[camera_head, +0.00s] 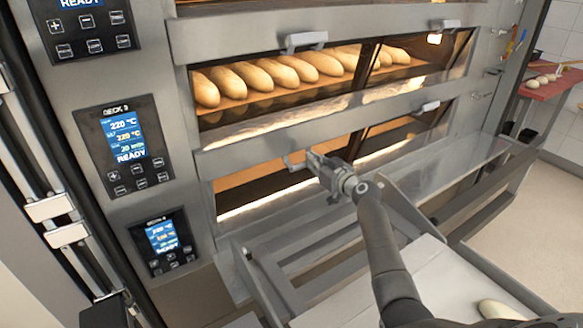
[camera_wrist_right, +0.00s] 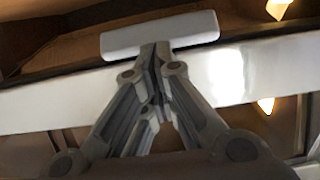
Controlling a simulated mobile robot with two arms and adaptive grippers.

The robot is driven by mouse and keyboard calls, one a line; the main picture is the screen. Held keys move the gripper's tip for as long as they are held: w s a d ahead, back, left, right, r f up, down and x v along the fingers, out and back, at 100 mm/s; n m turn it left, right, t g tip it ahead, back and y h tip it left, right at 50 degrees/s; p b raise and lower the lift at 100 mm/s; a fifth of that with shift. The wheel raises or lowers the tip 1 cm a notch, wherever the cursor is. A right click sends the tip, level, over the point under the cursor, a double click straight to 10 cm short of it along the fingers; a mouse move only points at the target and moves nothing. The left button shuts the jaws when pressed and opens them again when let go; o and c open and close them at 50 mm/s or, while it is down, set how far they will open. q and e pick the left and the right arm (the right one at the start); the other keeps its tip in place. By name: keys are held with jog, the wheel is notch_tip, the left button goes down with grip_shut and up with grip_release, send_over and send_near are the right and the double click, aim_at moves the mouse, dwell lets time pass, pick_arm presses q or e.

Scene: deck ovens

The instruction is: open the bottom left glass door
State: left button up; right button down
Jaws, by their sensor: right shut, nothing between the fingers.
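The bottom left glass door (camera_head: 240,190) is on the lowest oven deck, with a dark, orange-lit interior behind it. Its pale bar handle (camera_head: 291,163) shows just left of my right gripper (camera_head: 311,160) and is partly hidden by it. In the right wrist view the handle (camera_wrist_right: 160,36) lies across the picture in front of a pale rail (camera_wrist_right: 245,75). My right gripper (camera_wrist_right: 155,50) is shut and empty, its fingertips together at the handle's lower edge. I cannot tell whether they touch it or whether the door is slightly ajar. My left gripper is not in view.
The deck above holds several loaves (camera_head: 270,72). Control panels (camera_head: 125,145) line the left side. A metal ledge (camera_head: 440,165) runs along the oven front. A pale board on a metal frame (camera_head: 440,275) stands before it, near my right arm. Floor is clear at right.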

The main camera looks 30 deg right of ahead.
pick_arm(q)
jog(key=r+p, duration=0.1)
jog(key=p, duration=0.1)
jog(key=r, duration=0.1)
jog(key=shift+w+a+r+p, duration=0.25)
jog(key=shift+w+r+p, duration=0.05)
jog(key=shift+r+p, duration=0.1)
pick_arm(e)
jog(key=s, duration=0.1)
jog(key=s+r, duration=0.2)
jog(key=s, duration=0.1)
jog(key=shift+r, duration=0.25)
jog(key=shift+s, duration=0.1)
jog(key=shift+f, duration=0.1)
dwell(0.4)
